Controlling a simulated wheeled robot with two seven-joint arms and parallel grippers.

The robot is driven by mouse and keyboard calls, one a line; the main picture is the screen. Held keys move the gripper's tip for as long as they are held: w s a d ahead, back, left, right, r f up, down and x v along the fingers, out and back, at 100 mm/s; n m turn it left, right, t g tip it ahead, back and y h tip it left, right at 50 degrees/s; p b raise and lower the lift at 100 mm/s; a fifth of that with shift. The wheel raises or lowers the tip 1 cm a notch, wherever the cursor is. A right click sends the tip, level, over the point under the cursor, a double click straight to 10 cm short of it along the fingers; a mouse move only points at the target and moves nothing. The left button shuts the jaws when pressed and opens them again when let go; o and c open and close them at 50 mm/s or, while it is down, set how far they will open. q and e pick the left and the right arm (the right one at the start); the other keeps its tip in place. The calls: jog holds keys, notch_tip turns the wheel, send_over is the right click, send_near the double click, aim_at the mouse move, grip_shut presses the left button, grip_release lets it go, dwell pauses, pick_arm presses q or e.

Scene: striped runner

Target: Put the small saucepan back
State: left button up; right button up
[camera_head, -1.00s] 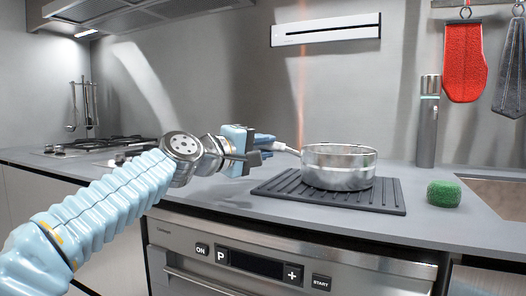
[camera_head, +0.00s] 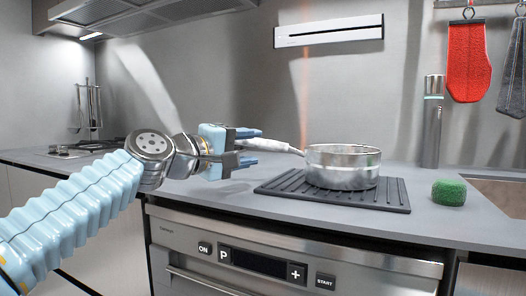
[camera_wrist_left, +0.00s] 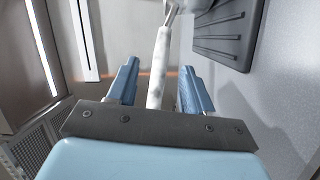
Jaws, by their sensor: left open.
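The small saucepan (camera_head: 342,169) is a shiny metal pan standing upright on a dark ribbed mat (camera_head: 392,197). Its pale handle (camera_head: 276,145) points left toward my left gripper. My left gripper (camera_head: 258,147) is open at the handle's outer end. In the left wrist view the handle (camera_wrist_left: 158,68) runs between the two blue fingers of the gripper (camera_wrist_left: 159,88), with gaps on both sides. Only part of the pan body shows at the top of that view. My right gripper is not in view.
A green sponge (camera_head: 448,192) sits right of the mat, near the sink (camera_head: 502,188). A tall grey cylinder (camera_head: 431,124) stands behind. A gas hob (camera_head: 84,147) is at the back left. The grey counter (camera_head: 225,187) is clear left of the mat.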

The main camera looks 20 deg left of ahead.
pick_arm(q)
jog(key=v, duration=0.6)
jog(key=shift+s, duration=0.2)
